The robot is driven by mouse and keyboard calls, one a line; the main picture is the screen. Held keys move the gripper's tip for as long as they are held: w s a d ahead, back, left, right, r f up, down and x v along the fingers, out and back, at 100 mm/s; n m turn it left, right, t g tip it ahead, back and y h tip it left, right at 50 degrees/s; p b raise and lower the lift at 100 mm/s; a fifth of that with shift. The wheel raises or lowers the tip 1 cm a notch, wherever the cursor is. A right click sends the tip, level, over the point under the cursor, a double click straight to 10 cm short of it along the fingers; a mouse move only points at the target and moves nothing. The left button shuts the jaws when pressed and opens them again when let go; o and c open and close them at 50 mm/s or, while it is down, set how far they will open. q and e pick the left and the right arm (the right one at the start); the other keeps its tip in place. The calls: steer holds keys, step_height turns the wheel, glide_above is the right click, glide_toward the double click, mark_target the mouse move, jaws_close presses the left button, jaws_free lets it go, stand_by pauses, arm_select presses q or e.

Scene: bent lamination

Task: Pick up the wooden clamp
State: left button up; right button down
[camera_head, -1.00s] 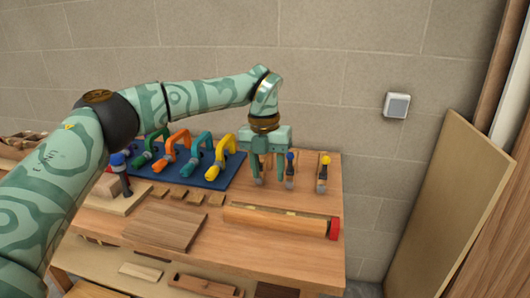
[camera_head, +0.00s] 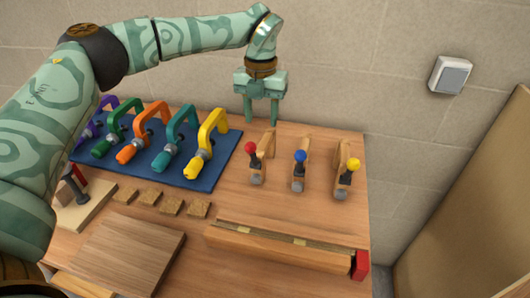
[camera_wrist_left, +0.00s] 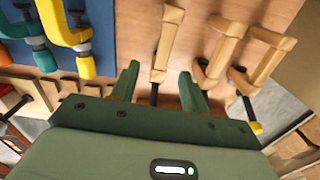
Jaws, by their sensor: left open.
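Three wooden clamps stand in a row on the bench's right part in the head view: one with a red knob (camera_head: 264,146), one with a blue knob (camera_head: 305,162) and one with a yellow knob (camera_head: 347,174). My left gripper (camera_head: 262,118) is open and points down just behind the red-knobbed clamp. In the left wrist view, the nearest wooden clamp (camera_wrist_left: 166,45) shows between the two spread fingers. Its knob is hidden there. The other two clamps (camera_wrist_left: 222,52) lie to the right of the fingers. My right gripper is in neither view.
Several coloured clamps stand on a blue mat (camera_head: 222,158), left of the gripper. A long wooden piece (camera_head: 285,246) with a red end lies in front of the wooden clamps. Small wood blocks (camera_head: 172,205) and a board (camera_head: 130,255) lie at the left. The wall is close behind.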

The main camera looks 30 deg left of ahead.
mark_target(262, 141)
arm_select(q)
step_height(262, 141, down, 6)
steer(key=shift+w+f+b, duration=0.1)
steer(key=shift+w+b, duration=0.05)
steer(key=shift+b, duration=0.55)
steer(key=shift+f, duration=0.15)
steer(key=f+b, duration=0.1)
steer(key=f, duration=0.2)
steer(key=f+b, duration=0.1)
steer(key=f, duration=0.1)
steer(key=shift+d+f+b, duration=0.1)
steer(key=shift+d+b, duration=0.2)
steer(key=shift+b, duration=0.05)
steer(key=shift+f, duration=0.15)
steer(key=shift+r, duration=0.2)
steer(key=shift+c, duration=0.3)
jaws_close()
